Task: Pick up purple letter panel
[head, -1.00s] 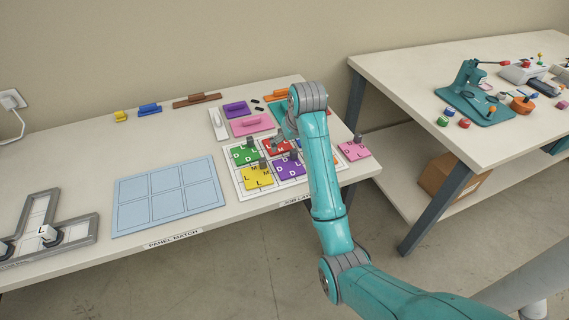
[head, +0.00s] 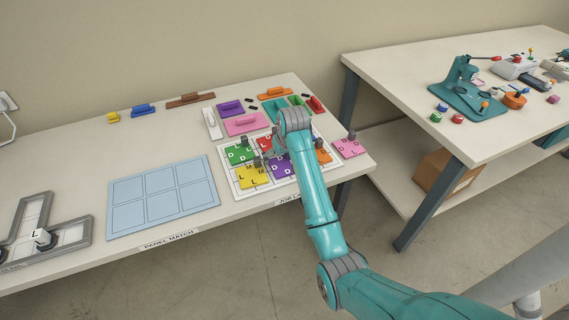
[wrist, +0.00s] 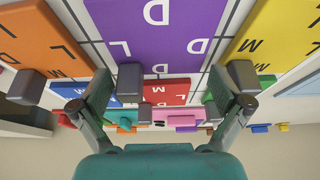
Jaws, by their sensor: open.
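The purple letter panel (head: 279,170) lies in the front row of the white grid board, between a yellow and an orange panel. My gripper (wrist: 160,86) is open and empty. Its two fingers are on either side of the grip block, which appears nearer the left finger. Whether a finger touches it I cannot tell. In the head view my arm partly hides the board.
The yellow panel (head: 252,177), orange panel (head: 323,157), green panel (head: 240,153) and red panel (head: 263,143) sit close around, each with letters. A pink panel (head: 349,148) lies right of the board. A blue six-cell mat (head: 163,195) is empty to the left.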

